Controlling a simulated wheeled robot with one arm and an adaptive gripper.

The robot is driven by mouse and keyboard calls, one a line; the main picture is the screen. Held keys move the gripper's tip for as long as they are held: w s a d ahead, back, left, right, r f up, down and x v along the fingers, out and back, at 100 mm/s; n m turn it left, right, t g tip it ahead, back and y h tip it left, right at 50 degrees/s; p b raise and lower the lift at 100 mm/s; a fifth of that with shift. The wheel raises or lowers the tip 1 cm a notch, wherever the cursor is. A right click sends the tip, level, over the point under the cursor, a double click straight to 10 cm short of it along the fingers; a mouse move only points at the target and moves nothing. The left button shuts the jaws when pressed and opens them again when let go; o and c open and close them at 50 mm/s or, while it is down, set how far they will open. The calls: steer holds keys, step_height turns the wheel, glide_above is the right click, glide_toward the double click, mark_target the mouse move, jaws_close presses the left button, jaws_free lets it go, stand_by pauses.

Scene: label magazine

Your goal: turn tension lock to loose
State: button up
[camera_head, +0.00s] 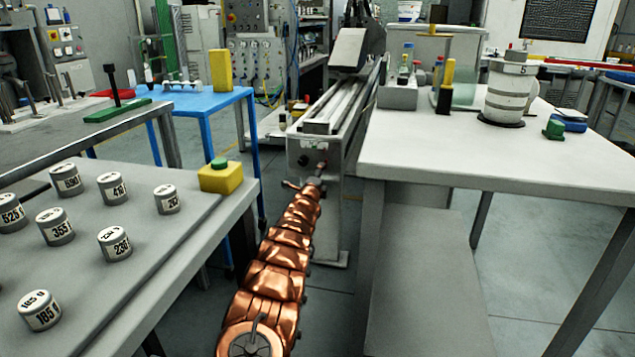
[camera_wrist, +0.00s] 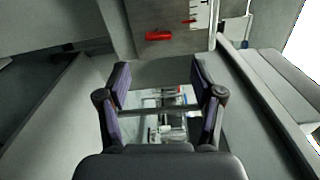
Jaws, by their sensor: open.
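My gripper (camera_wrist: 160,75) is open in the wrist view, its two dark fingers apart with nothing held between them. A red handle (camera_wrist: 158,36) sits on a grey panel beyond the fingertips, apart from them. Small red pointers (camera_wrist: 188,21) show beside a pale strip to its right. I cannot tell which of these is the tension lock, or its setting. In the head view my copper arm reaches to the front end of a long grey rail machine (camera_head: 312,148).
A white table (camera_head: 430,155) stands close on the right, with a white striped canister (camera_head: 507,95). A grey bench (camera_head: 150,255) on the left holds several numbered cylinders and a yellow button box (camera_head: 220,178). A blue table (camera_head: 200,100) stands behind it.

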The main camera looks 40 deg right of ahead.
steer(key=shift+v, duration=1.45)
steer(key=shift+a+f, duration=0.1)
